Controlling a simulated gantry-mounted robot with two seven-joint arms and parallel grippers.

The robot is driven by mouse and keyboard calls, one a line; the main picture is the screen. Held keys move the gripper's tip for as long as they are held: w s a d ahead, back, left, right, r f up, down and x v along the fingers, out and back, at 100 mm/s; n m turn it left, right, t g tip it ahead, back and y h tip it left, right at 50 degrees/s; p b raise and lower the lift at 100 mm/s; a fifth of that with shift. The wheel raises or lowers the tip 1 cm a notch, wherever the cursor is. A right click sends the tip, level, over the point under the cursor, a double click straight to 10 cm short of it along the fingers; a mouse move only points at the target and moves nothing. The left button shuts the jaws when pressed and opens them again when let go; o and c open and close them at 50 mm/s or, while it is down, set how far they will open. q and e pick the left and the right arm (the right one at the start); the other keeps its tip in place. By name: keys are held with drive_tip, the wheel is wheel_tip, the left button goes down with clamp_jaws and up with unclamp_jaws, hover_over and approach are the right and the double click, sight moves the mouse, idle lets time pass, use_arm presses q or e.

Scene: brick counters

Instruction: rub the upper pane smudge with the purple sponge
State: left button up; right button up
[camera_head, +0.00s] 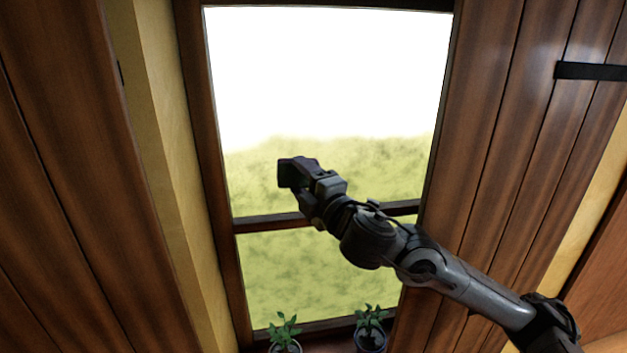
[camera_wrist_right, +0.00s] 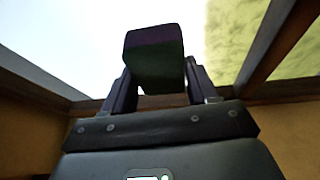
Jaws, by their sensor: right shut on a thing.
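The purple sponge (camera_wrist_right: 155,55) is a dark block held between the two fingers of my right gripper (camera_wrist_right: 158,88) in the wrist view. In the head view my right gripper (camera_head: 303,172) is in front of the lower left part of the upper pane (camera_head: 330,80), with the sponge (camera_head: 286,174) at its tip, looking nearly black. I cannot tell whether the sponge touches the glass. No smudge stands out on the upper pane; the bright sky and mottled green beyond make it hard to tell. My left gripper is not in view.
A wooden crossbar (camera_head: 268,222) divides the upper pane from the lower pane (camera_head: 290,270). Two potted plants (camera_head: 284,332) (camera_head: 370,325) stand at the window's foot. Brown plank shutters (camera_head: 55,170) (camera_head: 500,130) flank the window.

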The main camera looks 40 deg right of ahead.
drive_tip(key=shift+w+a, duration=0.2)
drive_tip(key=shift+a, duration=0.15)
drive_tip(key=shift+s, duration=0.1)
drive_tip(key=shift+s+a+r, duration=0.1)
drive_tip(key=shift+s+a, duration=0.1)
drive_tip(key=s+a, duration=0.1)
drive_tip(key=s, duration=0.1)
drive_tip(key=shift+s+a, duration=0.9)
drive_tip(key=shift+s, duration=0.35)
drive_tip(key=shift+s+a+p, duration=0.1)
drive_tip(key=shift+p, duration=0.2)
drive_tip(key=shift+s+a, duration=0.4)
drive_tip(key=shift+s, duration=0.2)
drive_tip(key=shift+s+a, duration=0.35)
drive_tip(key=shift+s, duration=0.2)
